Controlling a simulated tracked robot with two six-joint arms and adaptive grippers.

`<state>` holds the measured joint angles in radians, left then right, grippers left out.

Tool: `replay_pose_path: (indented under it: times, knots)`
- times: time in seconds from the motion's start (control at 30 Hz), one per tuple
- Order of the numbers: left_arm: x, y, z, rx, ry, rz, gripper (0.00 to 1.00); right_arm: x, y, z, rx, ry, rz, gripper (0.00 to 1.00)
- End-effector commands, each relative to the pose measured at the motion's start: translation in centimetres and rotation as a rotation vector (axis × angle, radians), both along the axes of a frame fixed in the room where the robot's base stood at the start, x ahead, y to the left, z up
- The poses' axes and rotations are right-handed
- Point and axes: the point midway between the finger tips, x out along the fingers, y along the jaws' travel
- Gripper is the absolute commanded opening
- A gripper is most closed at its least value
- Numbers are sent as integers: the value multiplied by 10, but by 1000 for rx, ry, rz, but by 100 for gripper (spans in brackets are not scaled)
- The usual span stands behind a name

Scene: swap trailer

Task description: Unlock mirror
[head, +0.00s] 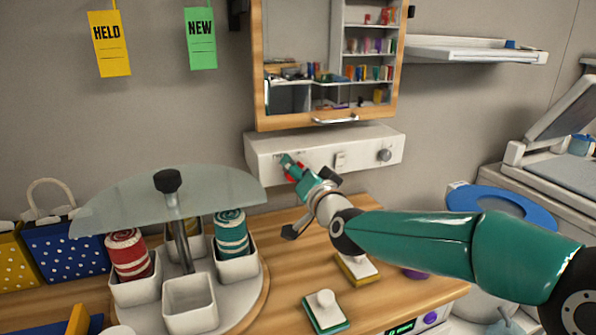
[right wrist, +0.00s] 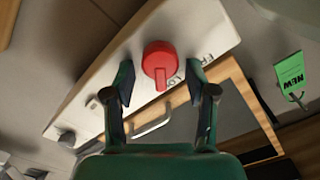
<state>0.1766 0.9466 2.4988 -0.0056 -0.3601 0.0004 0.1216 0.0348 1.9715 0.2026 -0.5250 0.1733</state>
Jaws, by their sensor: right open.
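The mirror cabinet (head: 302,40) hangs on the wall with a wooden frame and a handle (head: 335,120) along its bottom edge; it looks closed. A white control panel (head: 362,160) sits just below it. In the right wrist view, a red knob (right wrist: 159,60) stands on the panel beside partly covered lettering, with its grip bar pointing toward my gripper. My right gripper (head: 294,176) is at the panel's left end. Its open fingers (right wrist: 159,88) are on either side of the knob's bar; contact cannot be told. My left gripper is out of view.
A grey knob (head: 384,155) and a light switch (head: 340,160) are farther right on the panel. A carousel with white cups (head: 190,303) and a glass half-disc (head: 170,198) stands left of my right arm. Stamps (head: 325,312) lie on the wooden counter below.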

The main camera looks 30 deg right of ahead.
Motion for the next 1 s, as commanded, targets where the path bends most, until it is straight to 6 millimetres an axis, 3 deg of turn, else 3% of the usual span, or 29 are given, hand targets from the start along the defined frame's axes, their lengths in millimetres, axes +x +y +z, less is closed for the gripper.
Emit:
replay_pose_path:
  times: [0.03,0.37,0.73,1.0]
  knots:
    - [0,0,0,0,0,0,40,0,0,0,0,0,0,54]
    - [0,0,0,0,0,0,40,0,0,0,0,1,-1,0]
    - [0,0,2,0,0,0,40,1,2,1,-47,13,3,0]
    - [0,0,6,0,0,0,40,1,4,3,-201,49,2,0]
